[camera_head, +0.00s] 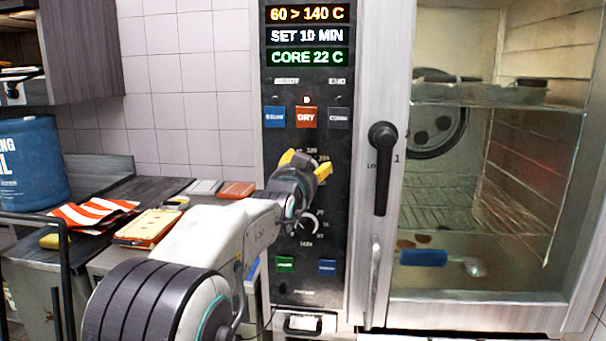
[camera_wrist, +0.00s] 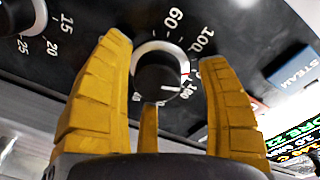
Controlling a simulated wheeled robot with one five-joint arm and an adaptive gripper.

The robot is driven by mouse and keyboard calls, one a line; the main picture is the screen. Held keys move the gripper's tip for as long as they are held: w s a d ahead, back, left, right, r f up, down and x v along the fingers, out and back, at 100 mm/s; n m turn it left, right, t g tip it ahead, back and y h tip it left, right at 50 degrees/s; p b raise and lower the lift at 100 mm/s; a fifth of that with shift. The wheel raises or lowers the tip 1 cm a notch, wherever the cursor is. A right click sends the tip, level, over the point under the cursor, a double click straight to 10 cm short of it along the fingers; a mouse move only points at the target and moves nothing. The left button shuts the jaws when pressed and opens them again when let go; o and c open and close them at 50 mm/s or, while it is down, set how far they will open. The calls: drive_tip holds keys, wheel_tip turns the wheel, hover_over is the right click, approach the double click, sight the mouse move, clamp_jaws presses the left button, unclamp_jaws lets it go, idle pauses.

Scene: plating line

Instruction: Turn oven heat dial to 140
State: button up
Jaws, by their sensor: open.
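The heat dial (camera_wrist: 158,78) is a black round knob with a white ring, marked 60, 100 and 180 in the wrist view. Its white pointer line points to the right in that view, near a red mark. My gripper (camera_head: 306,164) is open, its yellow fingers on either side of the dial; I cannot tell whether they touch it. In the head view my gripper hides most of this dial. The oven display (camera_head: 307,13) reads "60 > 140 C", with "SET 10 MIN" and "CORE 22 C" below.
A second dial (camera_head: 305,226) sits below on the control panel, with coloured buttons around. The black oven door handle (camera_head: 382,168) stands close to the right of my gripper. A counter with a striped cloth (camera_head: 92,213) and a blue drum (camera_head: 30,165) are at left.

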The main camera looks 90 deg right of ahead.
drive_tip(key=v, duration=1.2)
